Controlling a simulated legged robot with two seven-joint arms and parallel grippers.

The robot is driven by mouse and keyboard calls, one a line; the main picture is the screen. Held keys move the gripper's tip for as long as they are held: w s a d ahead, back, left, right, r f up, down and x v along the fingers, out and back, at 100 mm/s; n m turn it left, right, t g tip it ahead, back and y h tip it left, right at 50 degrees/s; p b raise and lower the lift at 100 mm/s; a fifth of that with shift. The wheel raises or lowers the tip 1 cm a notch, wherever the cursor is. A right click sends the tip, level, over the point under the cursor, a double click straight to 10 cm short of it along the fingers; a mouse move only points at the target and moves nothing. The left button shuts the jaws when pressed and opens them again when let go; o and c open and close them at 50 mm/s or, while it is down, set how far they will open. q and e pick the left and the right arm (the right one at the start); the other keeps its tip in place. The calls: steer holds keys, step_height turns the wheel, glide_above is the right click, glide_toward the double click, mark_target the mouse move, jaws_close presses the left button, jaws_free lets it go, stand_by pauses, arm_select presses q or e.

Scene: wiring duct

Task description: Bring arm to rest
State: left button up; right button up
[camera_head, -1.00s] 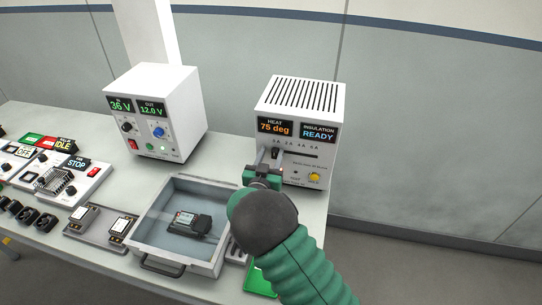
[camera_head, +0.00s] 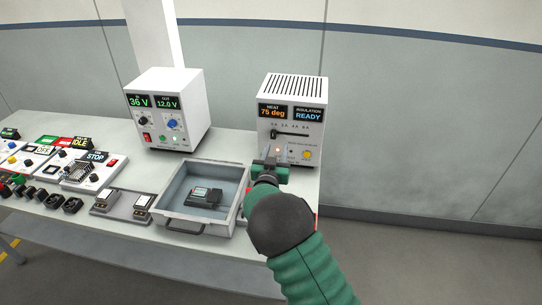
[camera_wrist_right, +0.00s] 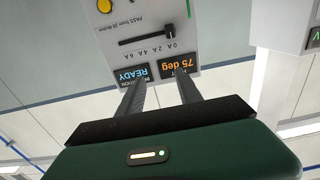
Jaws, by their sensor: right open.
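My right gripper (camera_head: 274,152) is open and empty in front of the white heat and insulation box (camera_head: 291,92) at the right end of the table. Its two fingers point at the box's front in the right wrist view (camera_wrist_right: 160,83), with nothing between them. The box's displays read 75 deg and READY, and its slider (camera_head: 296,133) and yellow button (camera_head: 306,155) are in view. My right forearm covers part of the table's right front corner. My left gripper is out of view.
A grey tray (camera_head: 240,212) holding a small dark device (camera_head: 205,196) lies left of my right arm. A white power supply (camera_head: 167,110) stands behind it. Control panels (camera_head: 88,175) and several black parts fill the table's left side. Free floor lies to the right.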

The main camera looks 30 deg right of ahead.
steer(key=s+a+f+n+g+y, duration=0.45)
steer(key=s+a+f+y, duration=0.35)
steer(key=s+a, duration=0.3)
steer(key=s+a+f+n+g+y, duration=0.1)
steer(key=s+a+f+g, duration=0.1)
steer(key=s, duration=1)
steer(key=s+a+f+n+g+y, duration=0.1)
steer(key=s+g, duration=0.4)
steer(key=s, duration=0.8)
steer(key=shift+a+f+n+y, duration=0.35)
steer(key=shift+a+f, duration=0.1)
steer(key=shift+f, duration=0.5)
steer(key=shift+s+g, duration=0.1)
steer(key=shift+g, duration=0.15)
